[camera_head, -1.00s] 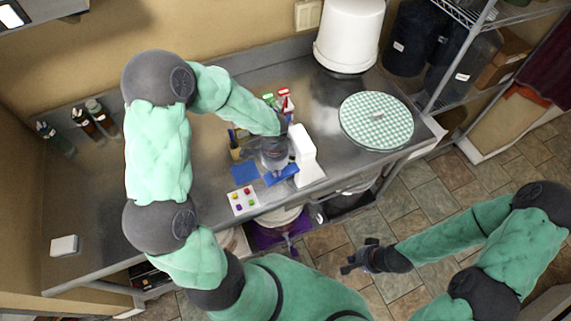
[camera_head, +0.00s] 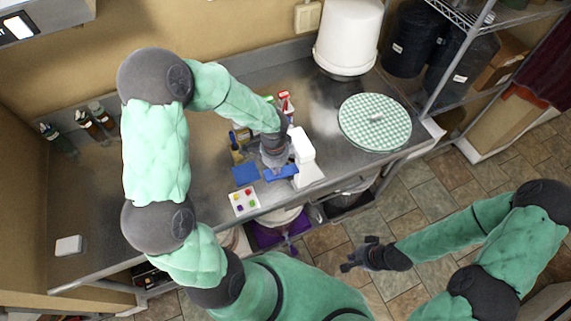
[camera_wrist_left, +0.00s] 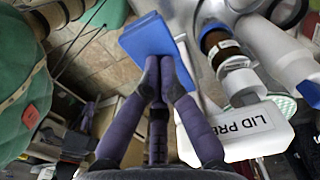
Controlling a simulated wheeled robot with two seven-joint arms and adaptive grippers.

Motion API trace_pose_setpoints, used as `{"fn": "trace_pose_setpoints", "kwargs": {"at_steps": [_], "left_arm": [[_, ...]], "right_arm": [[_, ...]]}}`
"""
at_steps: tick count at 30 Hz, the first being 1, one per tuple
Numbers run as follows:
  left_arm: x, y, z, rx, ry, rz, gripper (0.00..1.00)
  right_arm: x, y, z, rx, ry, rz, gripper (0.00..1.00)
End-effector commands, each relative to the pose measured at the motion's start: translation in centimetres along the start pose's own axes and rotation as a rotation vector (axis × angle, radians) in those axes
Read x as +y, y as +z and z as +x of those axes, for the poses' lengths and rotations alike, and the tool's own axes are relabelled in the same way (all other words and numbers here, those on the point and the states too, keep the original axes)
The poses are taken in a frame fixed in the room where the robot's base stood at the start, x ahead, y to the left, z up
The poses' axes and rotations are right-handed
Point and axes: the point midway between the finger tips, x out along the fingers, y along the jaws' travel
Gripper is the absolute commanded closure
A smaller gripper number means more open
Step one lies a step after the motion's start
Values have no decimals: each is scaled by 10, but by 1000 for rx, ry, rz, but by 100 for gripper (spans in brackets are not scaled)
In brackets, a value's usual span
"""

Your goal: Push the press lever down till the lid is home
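The white lid press (camera_head: 305,160) stands near the counter's front edge. Its body, lettered "LID PRE", shows in the wrist view (camera_wrist_left: 260,128). A blue lever pad (camera_head: 282,172) is at the press's left side and shows in the wrist view (camera_wrist_left: 150,38). My left gripper (camera_head: 275,160) is over the press, its fingers drawn together, with the tips at the pad (camera_wrist_left: 160,68). I cannot tell whether they grip it or only touch it. A brown-banded, white-ended cylinder (camera_wrist_left: 240,82) is beside the press. The lid's seating is hidden. My right gripper (camera_head: 362,257) is open and empty, away from the counter.
A blue mat (camera_head: 245,174) and a white card with coloured dots (camera_head: 243,201) lie left of the press. Small bottles (camera_head: 285,100) stand behind it. A green checked round lid (camera_head: 374,121) and white bucket (camera_head: 348,38) are further right. Left counter is mostly clear.

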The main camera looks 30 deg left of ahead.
Motion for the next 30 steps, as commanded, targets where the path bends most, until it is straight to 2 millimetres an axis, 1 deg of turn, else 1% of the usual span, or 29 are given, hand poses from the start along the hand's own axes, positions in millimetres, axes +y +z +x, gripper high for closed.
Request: {"fn": "trace_pose_setpoints", "kwargs": {"at_steps": [1,24,30], "left_arm": [[0,0,-4,0,0,0,100],[0,0,-36,-1,0,-1,100],[0,0,-40,-1,0,-1,100]], "right_arm": [[-1,0,-3,0,0,0,100],[-9,1,-26,0,0,0,100],[-10,1,-28,0,0,0,100]]}}
